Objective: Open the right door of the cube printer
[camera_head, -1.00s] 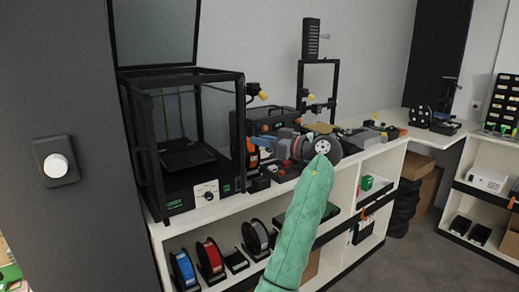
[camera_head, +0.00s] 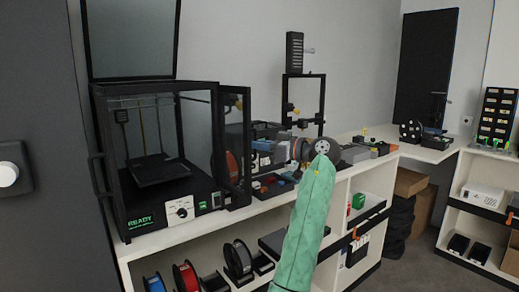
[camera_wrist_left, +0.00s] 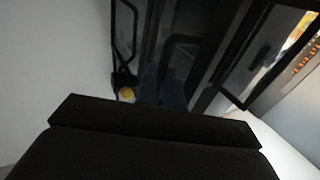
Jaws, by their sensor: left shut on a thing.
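The black cube printer (camera_head: 163,160) stands at the left end of the bench with its top lid raised. Its clear right door (camera_head: 236,150) stands swung out from the front, and the interior shows. My left arm rises from the bottom in a green sleeve, and my left gripper (camera_head: 268,153) is beside the door's outer side. In the left wrist view the blue fingertips (camera_wrist_left: 161,88) are close together among dark frame bars and a curved handle (camera_wrist_left: 183,45). They are shut on part of the door; the exact contact is dark and unclear. My right gripper is out of view.
A second, open-frame printer (camera_head: 303,103) and several tools stand on the bench to the right. Filament spools (camera_head: 239,258) sit on the shelf below. A wall knob (camera_head: 9,174) is at the far left.

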